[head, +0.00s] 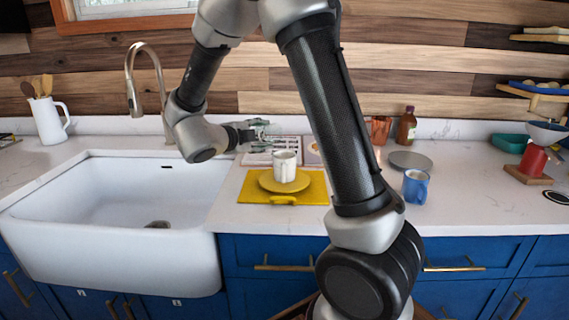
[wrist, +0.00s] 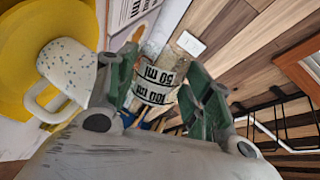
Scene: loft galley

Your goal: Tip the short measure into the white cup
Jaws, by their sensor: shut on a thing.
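My gripper (head: 256,131) is up and behind the white cup, to its left in the head view. In the wrist view its two green-grey fingers are shut on the short measure (wrist: 155,84), a clear vessel with black "50 ml" and "100 ml" marks. The marks look upside down there; I cannot tell its tilt or see its contents. In the head view the measure is too small to make out. The white speckled cup (head: 285,167) stands upright on a yellow plate (head: 267,182). The cup also shows in the wrist view (wrist: 68,68), beside the fingers, apart from the measure.
The plate lies on a yellow board (head: 312,190). A white sink (head: 110,200) is at left, with a tall tap (head: 130,90). A blue mug (head: 416,188), grey disc (head: 410,161) and brown bottle (head: 406,127) stand right of my arm.

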